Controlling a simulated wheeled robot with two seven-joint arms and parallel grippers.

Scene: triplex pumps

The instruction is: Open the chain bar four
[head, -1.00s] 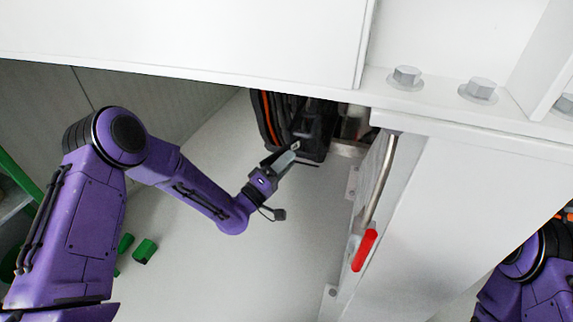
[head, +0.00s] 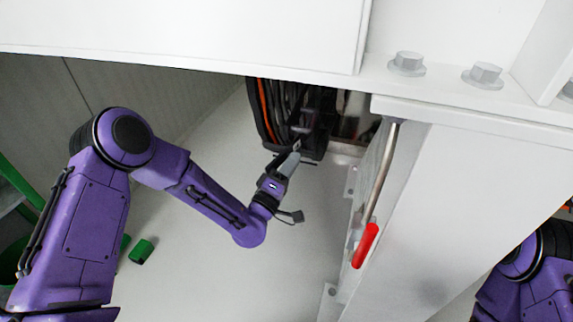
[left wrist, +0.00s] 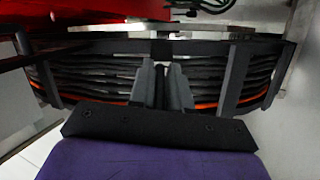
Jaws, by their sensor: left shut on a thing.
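A black cable chain (head: 262,110) with dark and orange cables hangs under the white beam in the head view. In the left wrist view, a long dark bar (left wrist: 90,47) crosses in front of the cables. My left gripper (head: 297,146) reaches up to the lower part of the chain. In the left wrist view, the fingers of my left gripper (left wrist: 161,72) stand on both sides of a narrow dark piece at mid-chain and are shut on it. I cannot tell which numbered bar it is. Only part of my right arm shows at the lower right; its gripper is out of view.
A white frame (head: 180,35) with bolts (head: 406,63) lies across the top. A metal rod with a red handle (head: 365,246) hangs on the right beside a white post (head: 450,190). Green pieces (head: 141,251) lie on the floor. The floor below the gripper is clear.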

